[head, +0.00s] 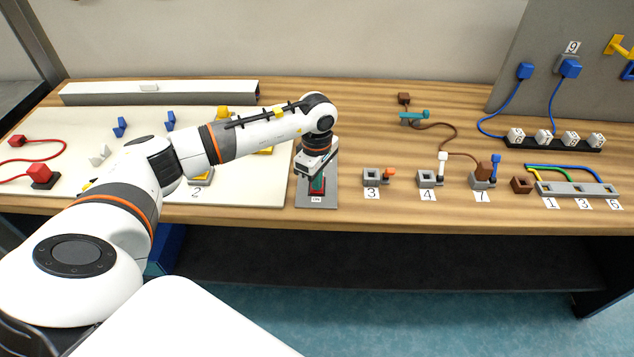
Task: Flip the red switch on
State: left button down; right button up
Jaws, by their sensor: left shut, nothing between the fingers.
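The red switch (316,189) sits on a grey plate (329,184) with a small white label at its front, near the front edge of the wooden table. A bit of green shows on the switch just below my gripper. My left gripper (316,174) points down over the switch and is shut with nothing in it. It hides the upper part of the switch, so I cannot tell the switch's position or whether the fingers touch it. My right gripper is not in view.
A white board (245,190) with red and blue plugs lies left of the switch. Grey sockets by label 3 (372,193) and label 4 (428,194) stand to the right. A black strip with white dice-like blocks (545,139) is farther right.

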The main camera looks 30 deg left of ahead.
pick_arm(q)
notch_tip(320, 180, up, 7)
jog(key=p, duration=0.3)
jog(key=shift+p, duration=0.3)
jog(key=shift+f, duration=0.1)
dwell(0.3)
